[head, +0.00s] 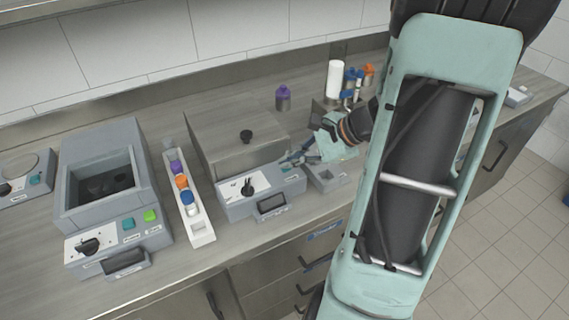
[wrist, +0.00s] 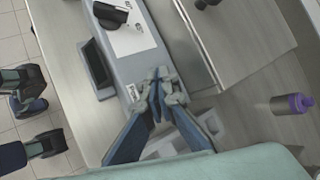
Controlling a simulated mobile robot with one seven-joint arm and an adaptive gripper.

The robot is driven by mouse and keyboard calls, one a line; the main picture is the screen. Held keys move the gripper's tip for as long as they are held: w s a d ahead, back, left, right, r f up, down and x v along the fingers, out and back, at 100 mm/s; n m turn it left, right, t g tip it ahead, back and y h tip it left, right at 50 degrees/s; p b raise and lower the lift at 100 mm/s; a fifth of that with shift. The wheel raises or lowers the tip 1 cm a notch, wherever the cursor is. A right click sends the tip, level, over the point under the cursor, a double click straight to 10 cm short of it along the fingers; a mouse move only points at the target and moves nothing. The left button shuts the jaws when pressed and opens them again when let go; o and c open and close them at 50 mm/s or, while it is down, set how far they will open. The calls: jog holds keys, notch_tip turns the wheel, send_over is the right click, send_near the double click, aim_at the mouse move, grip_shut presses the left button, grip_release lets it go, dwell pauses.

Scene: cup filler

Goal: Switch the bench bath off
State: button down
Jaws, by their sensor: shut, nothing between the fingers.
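A lidded grey bath (head: 235,138) with a black lid knob stands mid-bench. Its front panel (head: 232,186) carries a black dial (head: 247,187), and a dark display (head: 271,203) sits below. My gripper (head: 299,157) is shut and empty at the right end of this panel. In the wrist view my gripper's closed fingertips (wrist: 161,82) are over the panel end, by small labels; they hide what lies under them, and contact cannot be told. An open-topped grey bath (head: 103,185) stands to the left, with a dial (head: 90,246), a teal button (head: 129,223) and a green button (head: 150,215).
A white rack (head: 202,231) with coloured-cap bottles stands between the two baths. A small grey tray (head: 328,177) sits right of the lidded bath. A purple-capped bottle (head: 283,98) and several tubes stand behind. A balance (head: 25,178) is far left.

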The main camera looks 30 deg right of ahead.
jog(key=shift+r, duration=0.2)
notch_tip(320, 180, up, 6)
jog(key=p, duration=0.4)
jog(key=shift+f, duration=0.2)
dwell(0.5)
